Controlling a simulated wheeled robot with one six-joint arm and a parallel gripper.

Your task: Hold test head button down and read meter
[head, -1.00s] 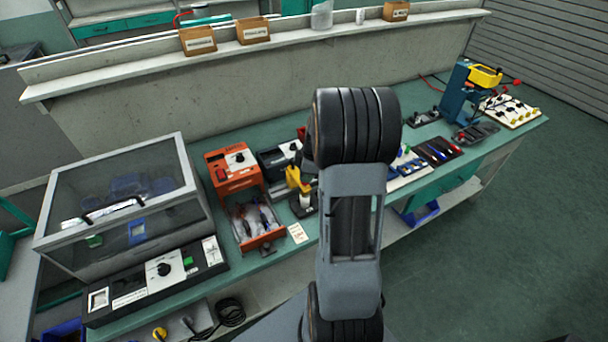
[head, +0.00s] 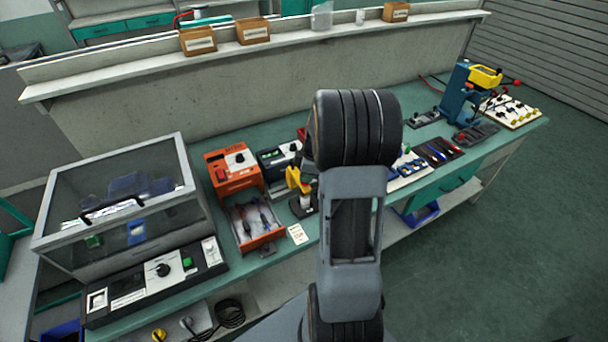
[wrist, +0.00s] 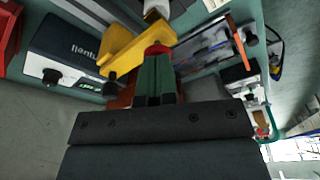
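The yellow test head (head: 297,180) stands on the bench, partly hidden by my arm in the head view. It also shows in the wrist view (wrist: 130,48), with its red button (wrist: 157,49) right at the tips of my gripper (wrist: 154,58). The green fingers look shut together, with nothing between them, and appear to touch the button. How far the button is pressed cannot be told. The dark meter (head: 270,163) stands behind the test head.
An orange unit (head: 232,168) and an open tray of tools (head: 275,236) stand left of the test head. A clear-lidded case (head: 120,200) fills the bench's left end. A blue press (head: 457,100) and trays stand to the right.

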